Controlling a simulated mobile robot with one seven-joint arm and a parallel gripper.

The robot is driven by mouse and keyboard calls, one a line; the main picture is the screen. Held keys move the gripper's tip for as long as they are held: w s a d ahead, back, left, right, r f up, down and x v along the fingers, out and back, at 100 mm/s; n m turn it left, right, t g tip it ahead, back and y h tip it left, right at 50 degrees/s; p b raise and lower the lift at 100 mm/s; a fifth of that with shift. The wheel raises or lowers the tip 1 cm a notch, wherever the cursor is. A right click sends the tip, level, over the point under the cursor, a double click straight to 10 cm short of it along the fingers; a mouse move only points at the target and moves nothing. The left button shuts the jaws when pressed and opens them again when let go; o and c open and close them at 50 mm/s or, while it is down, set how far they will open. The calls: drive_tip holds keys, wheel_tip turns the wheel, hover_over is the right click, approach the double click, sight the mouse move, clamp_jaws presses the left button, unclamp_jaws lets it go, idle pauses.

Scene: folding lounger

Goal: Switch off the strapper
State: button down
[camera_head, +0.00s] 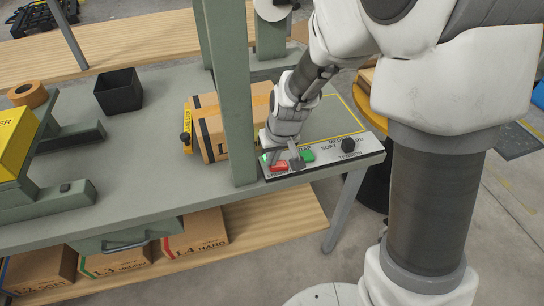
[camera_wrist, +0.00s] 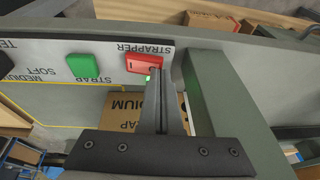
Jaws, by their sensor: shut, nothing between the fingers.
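The strapper's control panel (camera_head: 325,160) lies at the table's right end, with printed labels. A red button (camera_head: 279,167) sits on it beside the word STRAPPER; the wrist view shows it clearly (camera_wrist: 143,62). A small green light (camera_wrist: 148,79) glows close beside the red button. My gripper (camera_wrist: 155,74) is shut and empty, its fingertips at the edge of the red button. I cannot tell whether they touch it. In the head view my gripper (camera_head: 274,159) is over the panel's left end and partly hides the button.
A green button (camera_head: 307,155), labelled STRAP, and a black knob (camera_head: 348,145) sit farther right on the panel. A green upright post (camera_head: 233,90) stands close to the left of my gripper. A cardboard box (camera_head: 207,128) lies behind the post.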

drive_tip(key=shift+a+f+b, duration=0.1)
drive_tip(key=shift+f+b, duration=0.2)
drive_tip(key=shift+f, duration=0.2)
drive_tip(key=shift+s+a+r, duration=0.1)
drive_tip(key=shift+a, duration=0.05)
drive_tip(key=shift+w+d+r, duration=0.15)
drive_tip(key=shift+d, duration=0.25)
drive_tip(key=shift+w+d+r, duration=0.1)
drive_tip(key=shift+d+r, duration=0.05)
drive_tip(key=shift+d, duration=0.2)
drive_tip(key=shift+r, duration=0.1)
